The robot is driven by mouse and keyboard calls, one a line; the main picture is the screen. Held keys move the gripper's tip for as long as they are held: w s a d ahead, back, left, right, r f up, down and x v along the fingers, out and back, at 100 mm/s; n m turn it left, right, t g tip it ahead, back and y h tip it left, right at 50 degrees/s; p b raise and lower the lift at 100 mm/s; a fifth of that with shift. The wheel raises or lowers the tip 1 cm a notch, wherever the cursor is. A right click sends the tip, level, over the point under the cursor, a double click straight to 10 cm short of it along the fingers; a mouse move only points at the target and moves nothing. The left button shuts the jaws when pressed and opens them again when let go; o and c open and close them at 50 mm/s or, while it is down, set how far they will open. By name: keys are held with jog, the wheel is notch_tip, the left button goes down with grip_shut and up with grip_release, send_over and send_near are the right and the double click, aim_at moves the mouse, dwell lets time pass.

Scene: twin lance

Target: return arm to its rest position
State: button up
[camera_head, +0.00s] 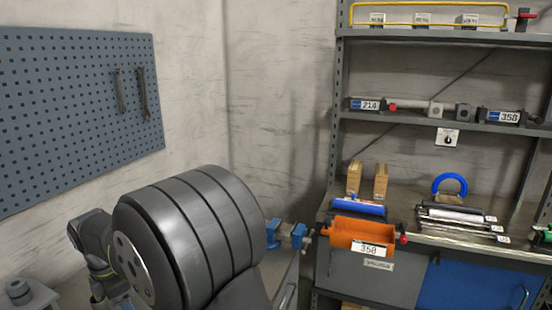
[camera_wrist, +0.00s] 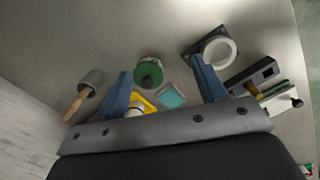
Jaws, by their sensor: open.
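My gripper (camera_wrist: 162,68) shows in the wrist view as two blue fingers spread wide apart on a grey bar. It is open, with nothing held between the fingers. Beyond the fingers is a grey surface with several items on it. In the head view a large dark ribbed part of my arm fills the lower left and hides what is behind it. I cannot make out the gripper in the head view.
In the wrist view, a wooden-handled mallet (camera_wrist: 76,103), a green round item (camera_wrist: 149,70), a teal square (camera_wrist: 173,95) and a white ring (camera_wrist: 220,50) lie beyond the fingers. The head view shows a pegboard (camera_head: 70,110), orange bin (camera_head: 362,232) and blue vise-like item (camera_head: 272,235).

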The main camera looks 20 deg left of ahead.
jog(key=s+d+m+h, duration=0.1)
jog(key=s+d+m, duration=0.1)
jog(key=d+m, duration=1.1)
jog(key=shift+s+a+f+n+g, duration=0.15)
jog(key=shift+s+f+n, duration=0.5)
jog(key=shift+s+f, duration=0.15)
jog(key=shift+s+a+f+n+g, duration=0.1)
jog(key=shift+s+f+n+g, duration=0.05)
jog(key=shift+s+f+n, duration=0.65)
jog(key=shift+w, duration=0.2)
jog(key=w+d+r, duration=0.2)
jog(key=w+r, duration=0.1)
jog(key=w+a+n, duration=0.1)
jog(key=a+n, duration=0.7)
jog(key=a, duration=0.3)
jog(key=shift+w+a+r+y, duration=0.15)
jog(key=shift+w+a+y, duration=0.2)
jog(key=shift+y, duration=0.05)
jog(key=shift+d, duration=0.1)
